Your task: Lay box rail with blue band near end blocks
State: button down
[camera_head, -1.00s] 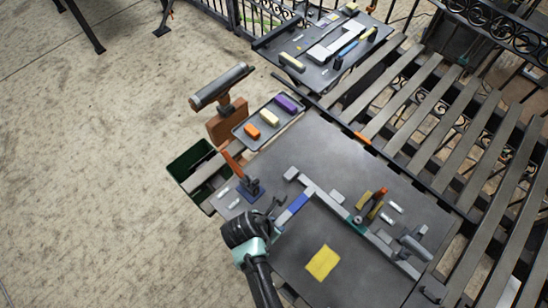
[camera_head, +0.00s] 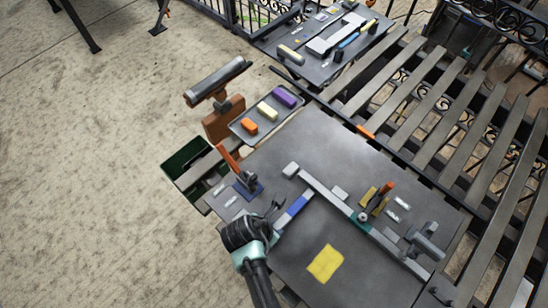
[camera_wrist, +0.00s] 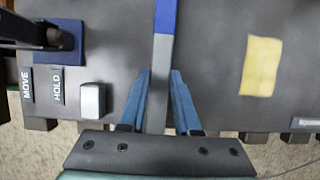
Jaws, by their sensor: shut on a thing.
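The grey box rail with the blue band (camera_head: 297,206) lies low over the dark table, its far end close to or touching a long grey rail with a teal band (camera_head: 334,201). My gripper (camera_head: 275,223) is shut on the box rail near its near end. In the wrist view the two blue fingers of my gripper (camera_wrist: 158,100) stand on either side of the grey rail (camera_wrist: 161,60), with the blue band (camera_wrist: 165,15) ahead at the top. A small grey block (camera_head: 291,169) sits by the long rail's upper-left end. I cannot tell whether the held rail touches the table.
An orange-handled clamp on a blue base (camera_head: 247,186) stands left of my gripper. A yellow patch (camera_head: 325,263) lies on the table to the right. Another orange-handled clamp (camera_head: 383,194) and a grey clamp (camera_head: 425,243) stand farther right. A tray (camera_head: 236,125) holds coloured blocks.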

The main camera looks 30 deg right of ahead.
jog(key=shift+f, duration=0.3)
dwell(0.4)
jog(key=c, duration=0.5)
grip_release()
jog(key=shift+c, duration=0.2)
jog(key=shift+f, duration=0.1)
jog(key=v, duration=1.3)
jog(key=shift+b, duration=0.4)
